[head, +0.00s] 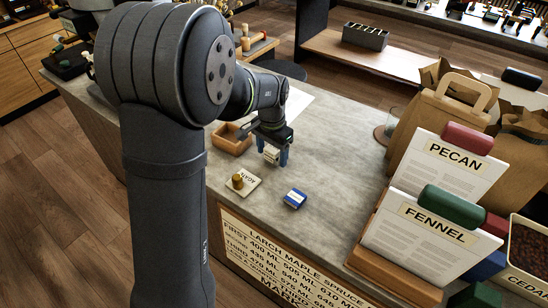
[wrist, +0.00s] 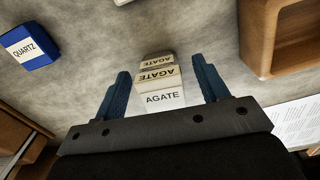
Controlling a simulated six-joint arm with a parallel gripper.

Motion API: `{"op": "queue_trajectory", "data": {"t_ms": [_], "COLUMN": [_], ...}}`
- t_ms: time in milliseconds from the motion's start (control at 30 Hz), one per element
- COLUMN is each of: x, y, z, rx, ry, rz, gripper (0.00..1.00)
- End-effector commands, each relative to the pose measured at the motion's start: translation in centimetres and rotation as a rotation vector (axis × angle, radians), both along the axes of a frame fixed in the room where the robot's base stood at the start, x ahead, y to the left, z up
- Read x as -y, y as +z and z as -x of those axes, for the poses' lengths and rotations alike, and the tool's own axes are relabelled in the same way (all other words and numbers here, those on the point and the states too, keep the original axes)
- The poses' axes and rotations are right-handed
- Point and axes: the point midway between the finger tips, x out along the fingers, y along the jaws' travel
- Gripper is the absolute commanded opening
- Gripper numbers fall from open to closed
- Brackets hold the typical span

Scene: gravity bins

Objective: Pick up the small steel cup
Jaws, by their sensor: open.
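I cannot make out a small steel cup in either view. My gripper (head: 273,158) is open above the grey counter, fingers pointing down. In the wrist view its blue fingers (wrist: 160,70) stand on either side of a pale item labelled AGATE (wrist: 163,98), with visible gaps. It shows several AGATE labels; I cannot tell whether it is one box or a stack. The item also shows between the fingers in the head view (head: 271,153). A small brass-coloured piece (head: 238,181) stands on a white AGATE card (head: 250,180) to the left.
A blue QUARTZ box (head: 294,198) lies to the right, also in the wrist view (wrist: 28,46). A wooden tray (head: 232,138) is close behind my gripper. Large PECAN (head: 452,165) and FENNEL (head: 428,236) cards and paper bags crowd the right. The counter's middle is clear.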

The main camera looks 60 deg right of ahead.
Motion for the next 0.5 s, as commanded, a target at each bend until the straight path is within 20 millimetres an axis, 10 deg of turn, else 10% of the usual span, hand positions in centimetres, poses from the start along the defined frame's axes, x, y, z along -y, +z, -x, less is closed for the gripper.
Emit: {"op": "queue_trajectory", "data": {"t_ms": [300, 500], "x": [0.02, 0.01], "y": [-0.80, -0.78], "z": [-0.02, -0.02], "rx": [0.001, 0.001], "ry": [0.000, 0.000], "rz": [0.002, 0.001], "gripper": [0.67, 0.30]}}
